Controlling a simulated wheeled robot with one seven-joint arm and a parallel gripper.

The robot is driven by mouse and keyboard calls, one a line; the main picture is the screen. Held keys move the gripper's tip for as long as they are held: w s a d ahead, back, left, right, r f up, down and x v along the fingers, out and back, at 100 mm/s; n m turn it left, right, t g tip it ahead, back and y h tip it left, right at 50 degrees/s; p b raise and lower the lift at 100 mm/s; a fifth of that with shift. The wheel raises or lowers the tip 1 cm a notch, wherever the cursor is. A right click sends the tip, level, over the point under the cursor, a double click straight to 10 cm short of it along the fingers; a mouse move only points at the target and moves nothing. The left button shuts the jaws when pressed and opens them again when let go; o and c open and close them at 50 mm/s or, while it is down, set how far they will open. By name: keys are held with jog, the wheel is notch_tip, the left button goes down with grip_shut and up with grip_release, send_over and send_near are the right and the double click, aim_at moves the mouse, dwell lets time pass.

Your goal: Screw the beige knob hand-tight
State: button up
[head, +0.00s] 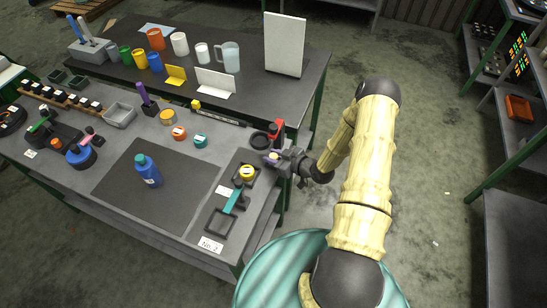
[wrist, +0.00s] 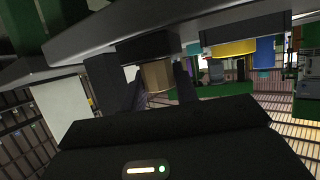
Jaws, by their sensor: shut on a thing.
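The beige knob (wrist: 157,76) shows in the wrist view as a tan cylinder between the two dark fingers of my gripper (wrist: 156,85). In the head view my gripper (head: 275,159) reaches in from the right at the right edge of the table, and the knob (head: 274,155) is a small pale spot at its fingertips. My gripper is shut on the knob. The knob's far end and what it sits on are hidden in both views.
A red part (head: 278,128) and a black ring (head: 260,140) stand just behind my gripper. A blue bottle (head: 147,170) stands on the dark mat (head: 190,205).

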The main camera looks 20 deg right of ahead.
jog(key=shift+m+t+h+b, duration=0.35)
jog(key=shift+m+t+h, duration=0.55)
jog(key=shift+m+h, duration=0.45)
jog(key=o, duration=1)
jog(key=shift+c, duration=0.2)
jog(key=v, duration=1.7)
jog(key=shift+s+p, duration=0.2)
jog(key=shift+p, duration=0.1)
